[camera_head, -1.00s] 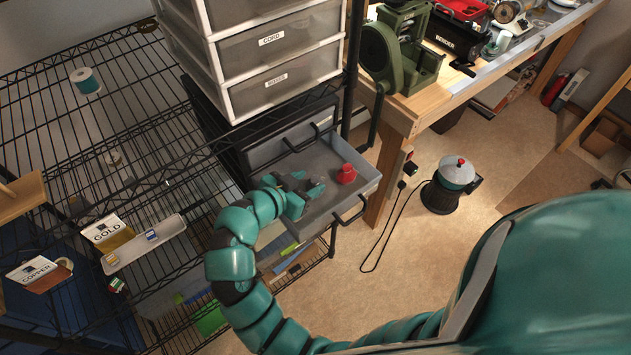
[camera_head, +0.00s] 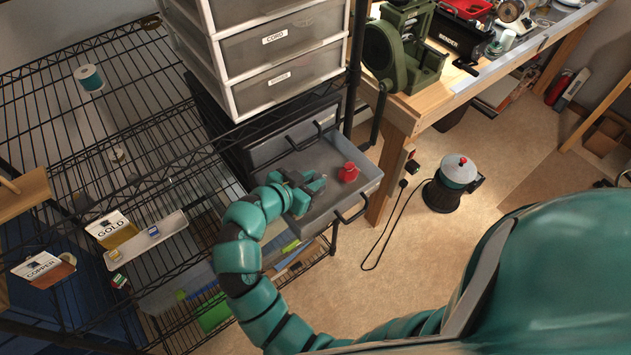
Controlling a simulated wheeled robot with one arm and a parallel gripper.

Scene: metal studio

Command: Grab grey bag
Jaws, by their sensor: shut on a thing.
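The open grey drawer (camera_head: 327,208) juts out below the plastic drawer stack. My gripper (camera_head: 309,184) is inside it, over its left part. It is shut on a small grey thing that I take to be the grey bag. My fingers and the grey drawer hide most of the bag, so its shape is unclear. No other grey bag shows clearly.
A red object (camera_head: 348,172) sits in the drawer just right of my gripper. A black wire rack (camera_head: 150,110) stands left, with GOLD (camera_head: 112,230) and COPPER (camera_head: 45,268) cards. A wooden workbench (camera_head: 405,115) stands right. The floor beyond the drawer holds a small pot-like device (camera_head: 453,184) with a cable.

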